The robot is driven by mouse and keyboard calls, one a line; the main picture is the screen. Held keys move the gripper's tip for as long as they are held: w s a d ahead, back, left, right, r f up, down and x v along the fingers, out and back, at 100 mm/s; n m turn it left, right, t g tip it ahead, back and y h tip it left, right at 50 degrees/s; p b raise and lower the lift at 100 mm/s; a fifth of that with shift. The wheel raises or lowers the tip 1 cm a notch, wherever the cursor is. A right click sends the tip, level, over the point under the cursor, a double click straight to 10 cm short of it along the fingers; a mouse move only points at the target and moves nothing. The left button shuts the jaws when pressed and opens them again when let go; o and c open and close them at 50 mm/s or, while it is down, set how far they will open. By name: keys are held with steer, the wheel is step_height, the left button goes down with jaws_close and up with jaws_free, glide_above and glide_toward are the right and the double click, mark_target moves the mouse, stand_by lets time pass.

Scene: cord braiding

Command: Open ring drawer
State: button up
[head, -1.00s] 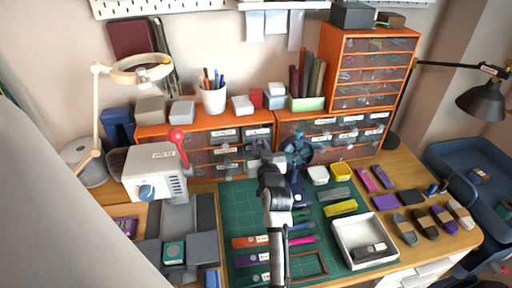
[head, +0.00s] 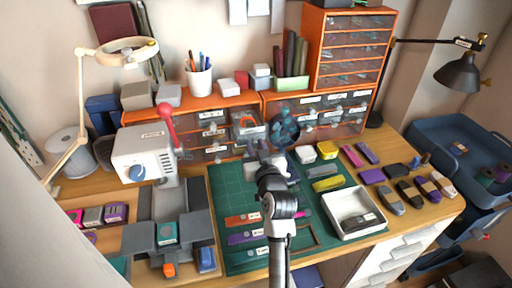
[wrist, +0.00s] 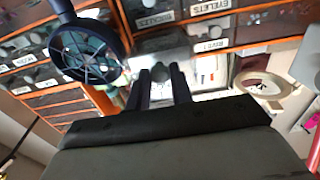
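A small clear drawer (head: 248,124) at the top right of the left orange drawer unit stands out from its neighbours, and small contents show inside. I cannot read its label in the head view. My gripper (head: 258,148) is just in front of this drawer, above the green mat. In the wrist view, my gripper's two dark fingers (wrist: 160,80) stand on either side of a round grey knob (wrist: 160,72), close against it. The drawer's grey front (wrist: 160,48) is behind the knob. The drawer's far inside is partly hidden.
A dark blue round fan-like item (head: 284,128) stands just right of my gripper. A white press with a red knob (head: 148,152) is at the left. A white tray (head: 342,230) sits on the green mat (head: 228,187). The mat's left part is clear.

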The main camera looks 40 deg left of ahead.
steer(key=o, duration=0.3)
steer(key=shift+o, duration=0.2)
steer(key=b+v, duration=0.3)
steer(key=v, duration=1)
steer(key=shift+s+d, duration=0.25)
steer(key=shift+s, duration=0.05)
steer(key=shift+r, duration=0.1)
